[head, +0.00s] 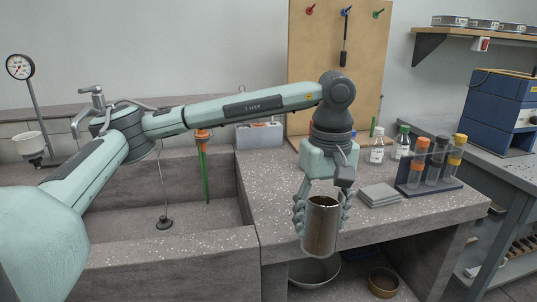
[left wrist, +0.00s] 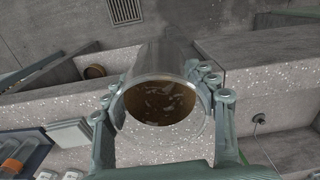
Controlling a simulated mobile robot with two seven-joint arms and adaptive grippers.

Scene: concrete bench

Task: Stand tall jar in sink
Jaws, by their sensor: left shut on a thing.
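The tall jar (head: 321,230) is a clear, shiny cylinder with brown contents showing through its open top. My left gripper (head: 322,208) points down and is shut around its upper part, one finger on each side. The jar looks upright, at the front edge of the bench, right of the sink. In the left wrist view the jar (left wrist: 160,62) is between the fingers of my left gripper (left wrist: 162,110). The sink (head: 170,250) is a deep speckled concrete basin at the left, partly covered by my left arm. My right gripper is out of view.
A rack of orange- and yellow-capped tubes (head: 430,185), small bottles (head: 377,150) and stacked grey tiles (head: 378,195) stand right of the jar. A green rod (head: 205,175) hangs at the sink's back. A metal bowl (head: 312,271) and a brown bowl (head: 383,283) lie below the bench.

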